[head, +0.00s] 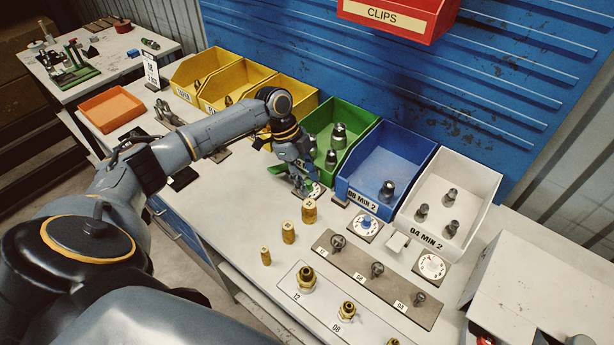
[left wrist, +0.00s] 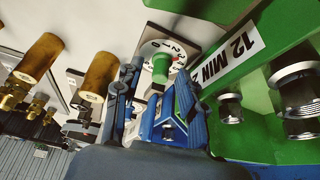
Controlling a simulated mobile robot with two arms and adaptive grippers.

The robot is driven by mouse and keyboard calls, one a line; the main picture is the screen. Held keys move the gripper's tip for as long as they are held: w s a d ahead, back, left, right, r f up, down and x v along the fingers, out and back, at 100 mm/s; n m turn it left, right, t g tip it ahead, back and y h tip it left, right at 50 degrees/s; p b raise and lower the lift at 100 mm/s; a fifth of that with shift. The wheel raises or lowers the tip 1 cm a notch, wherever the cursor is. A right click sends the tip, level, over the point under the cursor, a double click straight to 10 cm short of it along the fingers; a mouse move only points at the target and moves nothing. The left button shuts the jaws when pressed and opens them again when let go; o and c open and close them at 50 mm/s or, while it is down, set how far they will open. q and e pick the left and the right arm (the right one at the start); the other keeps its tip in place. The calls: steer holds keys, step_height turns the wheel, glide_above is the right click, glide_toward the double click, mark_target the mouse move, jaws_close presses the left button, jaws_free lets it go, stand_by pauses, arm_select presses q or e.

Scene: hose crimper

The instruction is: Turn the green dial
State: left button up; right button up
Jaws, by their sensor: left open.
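The green dial (left wrist: 160,68) has a green knob on a white numbered face set in a dark square plate. In the left wrist view it is just beyond my left gripper's fingertips (left wrist: 155,92). The fingers are apart and open, one on each side of the line to the knob. I cannot tell whether either finger touches it. In the head view my left gripper (head: 301,184) points down in front of the green bin, and mostly hides the dial; part of its white face (head: 317,190) shows beside the fingers.
The green bin (head: 349,150) stands right behind the dial. A blue-knobbed dial (head: 367,224) and a white dial (head: 432,267) lie to the right. Brass fittings (head: 309,211) stand close in front. A blue bin (head: 385,165) and a white bin (head: 447,197) stand farther right.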

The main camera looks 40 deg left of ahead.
arm_select(q)
jaws_close()
steer(key=n+p, duration=0.1)
steer(key=p, duration=0.1)
steer(key=n+t+p, duration=0.1)
steer(key=n+p, duration=0.1)
steer(key=shift+s+r, duration=0.1)
steer(key=shift+r, duration=0.1)
steer(key=shift+f+n+t+y+p, duration=0.15)
steer(key=shift+n+t+p, duration=0.15)
steer(key=shift+n+p, duration=0.4)
steer(key=shift+n+t+y+p, duration=0.15)
steer(key=shift+n+t+p, duration=0.15)
steer(key=shift+n+p, duration=0.35)
jaws_free()
